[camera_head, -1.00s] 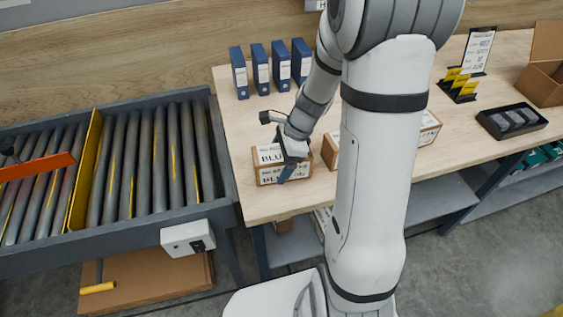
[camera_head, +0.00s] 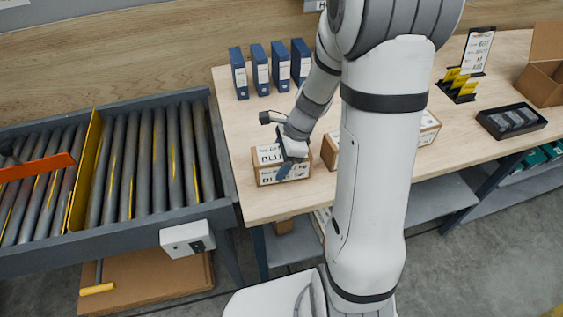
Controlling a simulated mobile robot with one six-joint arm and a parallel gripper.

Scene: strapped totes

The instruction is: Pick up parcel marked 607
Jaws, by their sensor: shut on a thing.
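A small brown parcel (camera_head: 265,177) with white labels stands near the left end of the wooden table. Its label starts with "BLU"; the rest is hidden or too small, and I cannot read 607 on it. My gripper (camera_head: 284,171) is over its right part, pointing down, with one blue-grey finger across its front face. The gripper is shut on this parcel, which appears to rest on the table. A second brown parcel (camera_head: 330,151) stands just to the right, partly behind my arm. Another labelled parcel (camera_head: 430,128) shows right of my arm; its marking is unreadable.
Several blue binders (camera_head: 261,70) stand behind the gripper. A grey roller conveyor (camera_head: 150,165) with a yellow divider (camera_head: 86,165) lies to the left. A black tray (camera_head: 511,122), yellow cards (camera_head: 460,82) and an open carton (camera_head: 543,75) are at the right.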

